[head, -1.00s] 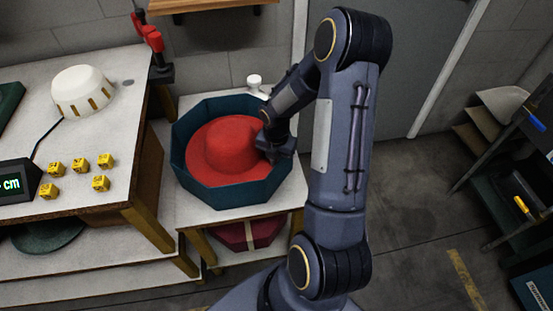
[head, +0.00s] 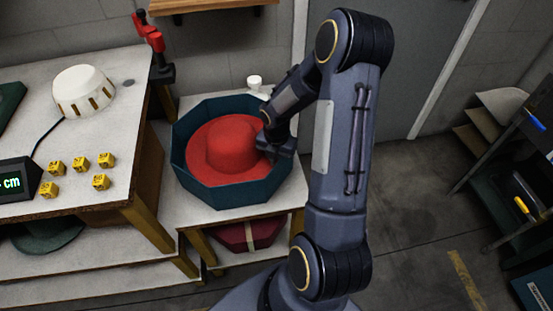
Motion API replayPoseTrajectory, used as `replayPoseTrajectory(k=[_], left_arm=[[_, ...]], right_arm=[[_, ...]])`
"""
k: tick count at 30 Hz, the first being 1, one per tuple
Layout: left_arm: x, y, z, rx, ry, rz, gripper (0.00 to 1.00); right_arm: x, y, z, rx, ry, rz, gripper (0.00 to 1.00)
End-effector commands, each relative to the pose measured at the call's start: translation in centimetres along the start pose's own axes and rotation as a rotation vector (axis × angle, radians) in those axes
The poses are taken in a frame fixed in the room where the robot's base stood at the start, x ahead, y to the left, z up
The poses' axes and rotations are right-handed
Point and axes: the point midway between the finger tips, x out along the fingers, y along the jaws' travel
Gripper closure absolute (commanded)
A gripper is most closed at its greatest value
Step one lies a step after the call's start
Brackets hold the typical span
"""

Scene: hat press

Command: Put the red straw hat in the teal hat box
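The red straw hat (head: 232,145) sits crown up inside the teal hat box (head: 225,196), an open eight-sided box on a small white-topped stand. The brim lies within the box walls. My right gripper (head: 273,152) is at the right side of the hat, over the brim and the box's right part. Its fingers are small and partly hidden against the hat, so I cannot tell whether they hold the brim. My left gripper is not in view.
The worktable (head: 90,190) on the left holds a white dome (head: 84,91), several yellow blocks (head: 78,166) and a display (head: 18,180). A maroon box (head: 250,233) is on the stand's lower shelf. A dark rack (head: 510,190) stands at right. Floor between is clear.

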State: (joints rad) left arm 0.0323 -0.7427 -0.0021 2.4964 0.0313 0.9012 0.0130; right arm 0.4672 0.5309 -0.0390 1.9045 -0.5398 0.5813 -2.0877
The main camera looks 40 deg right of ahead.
Motion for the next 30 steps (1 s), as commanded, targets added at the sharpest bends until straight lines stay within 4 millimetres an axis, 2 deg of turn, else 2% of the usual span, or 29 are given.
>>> replayPoseTrajectory(k=[1,6,11,14,24,30], left_arm=[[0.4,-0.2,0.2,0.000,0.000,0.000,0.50],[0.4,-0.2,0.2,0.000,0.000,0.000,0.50],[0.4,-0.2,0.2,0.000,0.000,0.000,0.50],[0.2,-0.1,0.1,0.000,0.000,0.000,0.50],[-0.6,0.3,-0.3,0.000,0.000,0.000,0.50],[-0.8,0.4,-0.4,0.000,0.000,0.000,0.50]], right_arm=[[1.6,-0.7,-0.8,0.001,0.023,-0.017,0.84],[1.6,-0.7,-0.8,0.002,0.023,-0.018,0.65],[1.4,-0.7,-0.7,0.003,0.022,-0.018,0.65],[0.4,-0.7,-0.7,0.004,0.017,-0.014,0.65],[-6.2,-0.3,-0.5,0.002,-0.004,0.000,0.65],[-8.0,-0.2,-0.5,0.000,-0.008,0.002,0.65]])
